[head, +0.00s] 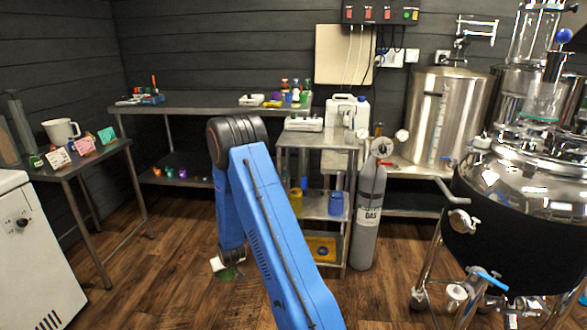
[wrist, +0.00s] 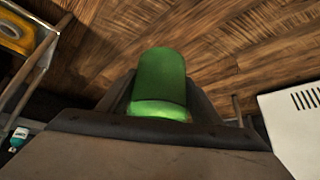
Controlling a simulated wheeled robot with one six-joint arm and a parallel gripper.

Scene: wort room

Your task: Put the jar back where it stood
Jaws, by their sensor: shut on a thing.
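A green jar (wrist: 160,75) is between the two fingers of my gripper (wrist: 159,98) in the wrist view. The fingers are shut on it, one on each side. In the head view my gripper (head: 227,265) hangs low over the wood floor, left of the middle. A bit of the green jar (head: 230,274) shows beneath it; most of it is hidden there. Which spot the jar stood on cannot be told from these frames.
A steel bench (head: 190,105) stands along the back wall with small items on it. A steel trolley (head: 325,140) is right of my arm, with a gas cylinder (head: 369,215) beside it. A side table (head: 80,165) is at left. Open floor lies between.

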